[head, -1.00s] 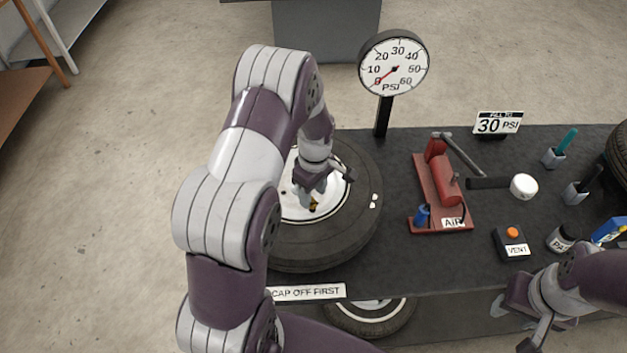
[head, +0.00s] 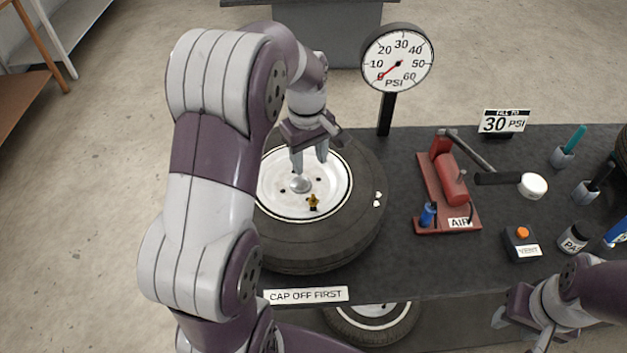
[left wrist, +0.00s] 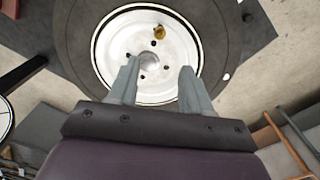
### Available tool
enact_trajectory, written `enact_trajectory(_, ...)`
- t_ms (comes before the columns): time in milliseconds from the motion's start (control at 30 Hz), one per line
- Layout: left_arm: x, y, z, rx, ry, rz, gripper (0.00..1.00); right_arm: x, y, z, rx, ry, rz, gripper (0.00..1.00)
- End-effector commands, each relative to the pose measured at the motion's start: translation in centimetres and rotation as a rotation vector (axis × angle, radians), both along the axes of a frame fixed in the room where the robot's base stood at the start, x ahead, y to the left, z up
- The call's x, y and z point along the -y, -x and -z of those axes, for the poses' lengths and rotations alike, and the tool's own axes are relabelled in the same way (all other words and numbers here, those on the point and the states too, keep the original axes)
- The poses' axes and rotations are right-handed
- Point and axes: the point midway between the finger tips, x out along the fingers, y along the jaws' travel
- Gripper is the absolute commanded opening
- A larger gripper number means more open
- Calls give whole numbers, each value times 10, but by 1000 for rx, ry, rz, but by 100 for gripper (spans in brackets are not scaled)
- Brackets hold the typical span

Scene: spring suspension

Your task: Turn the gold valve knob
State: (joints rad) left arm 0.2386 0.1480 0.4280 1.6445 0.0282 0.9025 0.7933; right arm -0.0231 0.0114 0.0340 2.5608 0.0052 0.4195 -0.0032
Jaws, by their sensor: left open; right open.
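The gold valve knob (head: 313,202) is small and stands on the white wheel rim (head: 330,180) of a tyre (head: 330,245) that lies flat on the dark bench. It also shows in the left wrist view (left wrist: 159,32), beyond my fingers. My left gripper (head: 309,166) is open and empty above the wheel, behind the knob and apart from it. In the left wrist view its two fingers (left wrist: 158,82) are spread over the rim, near the hub. My right gripper (head: 522,332) is open and empty at the lower right, by the bench's front edge.
A red air pump (head: 449,180), a vent box (head: 521,243), a white-headed mallet (head: 532,185) and a "30 PSI" sign (head: 504,121) are to the right.

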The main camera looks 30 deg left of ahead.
Motion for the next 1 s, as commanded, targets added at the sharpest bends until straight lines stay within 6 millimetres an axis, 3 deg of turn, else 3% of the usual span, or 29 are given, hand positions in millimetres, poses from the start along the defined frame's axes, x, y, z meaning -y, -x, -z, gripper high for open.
enact_trajectory(100, 3, 3, 0, 9, 9, 241, 49, 0, -1, -1, 2, 0, 0, 43)
enact_trajectory(200, 4, 2, 6, 11, 8, 331, 49, 0, -1, -3, 3, 0, 0, 43)
enact_trajectory(700, 7, -1, 113, 10, 8, 334, 49, 0, -1, -25, 2, 0, 0, 43)
enact_trajectory(1000, 7, -2, 127, 13, 7, 333, 49, 0, -1, -25, 2, 0, 0, 43)
